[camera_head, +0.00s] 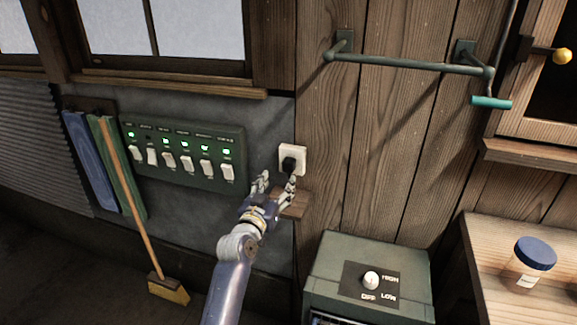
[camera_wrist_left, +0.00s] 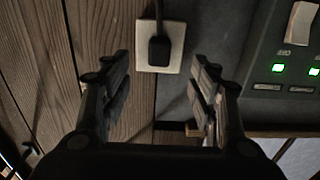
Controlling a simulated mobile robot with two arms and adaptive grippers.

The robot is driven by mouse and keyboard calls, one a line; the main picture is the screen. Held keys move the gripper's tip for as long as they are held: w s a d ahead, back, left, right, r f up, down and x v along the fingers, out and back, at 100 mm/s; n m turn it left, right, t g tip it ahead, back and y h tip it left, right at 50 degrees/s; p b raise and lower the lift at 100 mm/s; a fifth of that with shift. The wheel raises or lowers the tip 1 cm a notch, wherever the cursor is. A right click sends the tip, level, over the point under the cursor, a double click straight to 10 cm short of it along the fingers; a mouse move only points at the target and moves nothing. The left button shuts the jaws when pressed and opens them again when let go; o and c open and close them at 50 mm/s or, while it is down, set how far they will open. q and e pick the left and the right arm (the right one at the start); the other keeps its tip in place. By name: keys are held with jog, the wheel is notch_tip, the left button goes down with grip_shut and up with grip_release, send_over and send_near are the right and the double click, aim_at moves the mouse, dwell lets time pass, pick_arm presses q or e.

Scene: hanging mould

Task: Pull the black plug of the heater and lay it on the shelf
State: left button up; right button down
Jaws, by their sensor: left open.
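The black plug (camera_head: 289,164) sits in a white wall socket (camera_head: 297,151). In the left wrist view the plug (camera_wrist_left: 159,49) is in the socket (camera_wrist_left: 176,42), its cord running to the top edge. My left gripper (camera_head: 277,180) is open and empty, just in front of and below the socket. In the left wrist view its fingers (camera_wrist_left: 160,88) are spread, with the plug ahead between them and apart from both. A small wooden shelf (camera_head: 294,208) is below the socket, partly hidden by the gripper. The heater (camera_head: 325,262), a green-grey box with a knob, stands lower right.
A green switch panel (camera_head: 178,183) with several lit switches is left of the socket. A broom (camera_head: 141,208) leans at left. A metal rail (camera_head: 410,63) is at upper right. A wooden table (camera_head: 490,246) with a blue-lidded jar (camera_head: 531,262) is at right.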

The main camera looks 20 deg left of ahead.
aim_at(287, 168)
pick_arm(q)
jog(key=w+b, duration=0.2)
jog(key=w, duration=0.1)
jog(key=w+b, duration=0.2)
jog(key=w, duration=0.2)
jog(key=shift+w+d+f, duration=0.1)
jog(key=shift+w+d, duration=0.1)
jog(key=shift+w, duration=0.1)
jog(key=shift+w+b, duration=0.45)
jog(key=shift+w, duration=0.25)
jog(key=shift+p, duration=0.35)
dwell(0.4)
